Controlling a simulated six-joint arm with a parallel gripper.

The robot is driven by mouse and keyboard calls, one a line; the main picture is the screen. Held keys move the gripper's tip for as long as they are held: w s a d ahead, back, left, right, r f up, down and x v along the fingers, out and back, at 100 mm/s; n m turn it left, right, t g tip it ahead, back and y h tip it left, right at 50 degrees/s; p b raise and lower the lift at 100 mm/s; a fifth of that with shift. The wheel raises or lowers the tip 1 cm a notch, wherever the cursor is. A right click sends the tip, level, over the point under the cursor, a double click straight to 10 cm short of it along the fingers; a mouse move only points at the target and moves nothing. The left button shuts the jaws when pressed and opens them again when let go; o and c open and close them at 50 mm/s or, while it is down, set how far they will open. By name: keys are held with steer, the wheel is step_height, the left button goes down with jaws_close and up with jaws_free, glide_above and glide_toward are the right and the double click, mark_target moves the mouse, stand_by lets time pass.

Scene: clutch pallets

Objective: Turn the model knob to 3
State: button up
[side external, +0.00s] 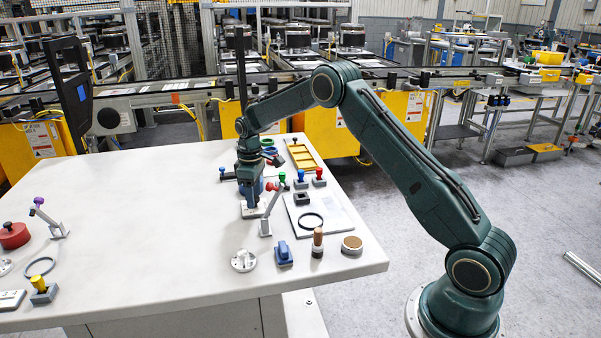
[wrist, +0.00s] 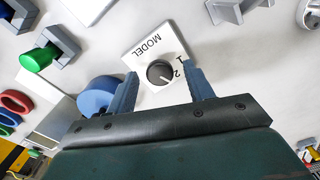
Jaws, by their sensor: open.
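The model knob (wrist: 160,73) is a small dark round knob on a white plate (wrist: 139,48) printed MODEL, with a 1 and a 2 visible beside it. Its pale pointer mark points to the lower right, near the 2; any 3 is hidden from view. My gripper (wrist: 161,76) is open, one blue-grey finger on each side of the knob, with gaps visible between fingers and knob. In the side view my gripper (side external: 250,198) points down over the white plate (side external: 254,212), and the knob is hidden there.
A blue round part (wrist: 95,97) sits close beside the left finger. A red-tipped lever (side external: 267,213) stands just right of my gripper. Coloured knobs, a black ring (side external: 311,213) and a yellow tray (side external: 302,167) lie around. The table's left middle is mostly clear.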

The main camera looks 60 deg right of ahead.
steer(key=c, duration=1)
steer(key=shift+o, duration=0.2)
steer(key=shift+m, duration=0.3)
steer(key=m, duration=0.3)
steer(key=shift+m, duration=0.4)
steer(key=m, duration=0.4)
steer(key=shift+m, duration=0.3)
steer(key=o, duration=1)
steer(key=shift+c, duration=0.2)
